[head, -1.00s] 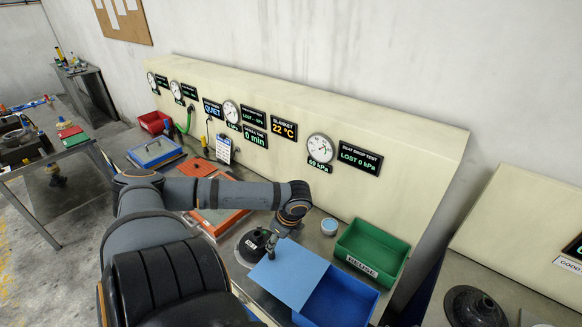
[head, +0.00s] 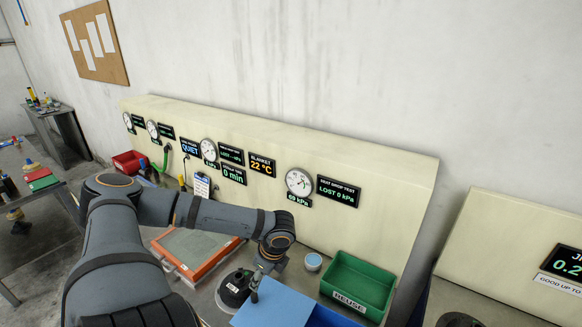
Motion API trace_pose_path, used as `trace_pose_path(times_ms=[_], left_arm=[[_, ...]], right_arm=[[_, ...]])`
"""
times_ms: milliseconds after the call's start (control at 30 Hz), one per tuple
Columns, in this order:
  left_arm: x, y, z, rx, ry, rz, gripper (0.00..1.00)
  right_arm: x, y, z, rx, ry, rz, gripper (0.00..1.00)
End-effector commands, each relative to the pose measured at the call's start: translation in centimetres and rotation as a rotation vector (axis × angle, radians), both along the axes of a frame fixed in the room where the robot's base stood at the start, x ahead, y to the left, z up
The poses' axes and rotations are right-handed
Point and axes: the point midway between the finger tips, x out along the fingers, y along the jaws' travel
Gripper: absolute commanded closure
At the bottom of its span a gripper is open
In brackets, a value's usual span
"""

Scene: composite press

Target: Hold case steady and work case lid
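The blue case (head: 330,318) is at the bottom edge of the head view, and only a strip of its darker blue body shows. Its light blue lid (head: 275,304) lies to the left of that body, cut off by the frame's bottom edge. My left arm reaches in from the left, and my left gripper (head: 256,290) points down at the lid's upper left edge. Its fingers are small and dark, so I cannot tell whether they are open or shut, or touching the lid. My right gripper is not in view.
A black round fitting (head: 235,287) stands just left of the lid. A green REUSE bin (head: 357,284) and a small pot (head: 313,262) stand behind the case. An orange-framed panel (head: 232,247) lies to the left. A cream gauge panel (head: 385,185) backs the bench.

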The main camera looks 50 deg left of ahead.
Motion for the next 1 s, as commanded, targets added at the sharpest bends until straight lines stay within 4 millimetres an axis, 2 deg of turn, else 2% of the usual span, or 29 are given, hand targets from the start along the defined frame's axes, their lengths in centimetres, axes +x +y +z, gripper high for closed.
trace_pose_path(times_ms=[300,333,500,533,833,933,1000], left_arm=[[0.0,0.0,0.0,0.0,0.0,0.0,0.52],[0.0,0.0,0.0,0.0,0.0,0.0,0.52],[0.0,0.0,0.0,0.0,0.0,0.0,0.52],[0.0,0.0,0.0,0.0,0.0,0.0,0.52],[0.3,-0.2,0.1,-0.01,-0.012,-0.005,0.52],[2.3,-1.6,0.5,-0.075,-0.082,-0.038,0.52],[5.0,-3.6,1.5,-0.161,-0.181,-0.082,0.52]], right_arm=[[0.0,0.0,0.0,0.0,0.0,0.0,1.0],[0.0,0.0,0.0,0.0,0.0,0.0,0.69],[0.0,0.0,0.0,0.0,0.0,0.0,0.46],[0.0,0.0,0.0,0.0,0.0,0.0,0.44],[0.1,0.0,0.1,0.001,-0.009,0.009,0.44],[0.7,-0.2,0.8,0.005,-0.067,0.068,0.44],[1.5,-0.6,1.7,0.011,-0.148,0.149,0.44]])
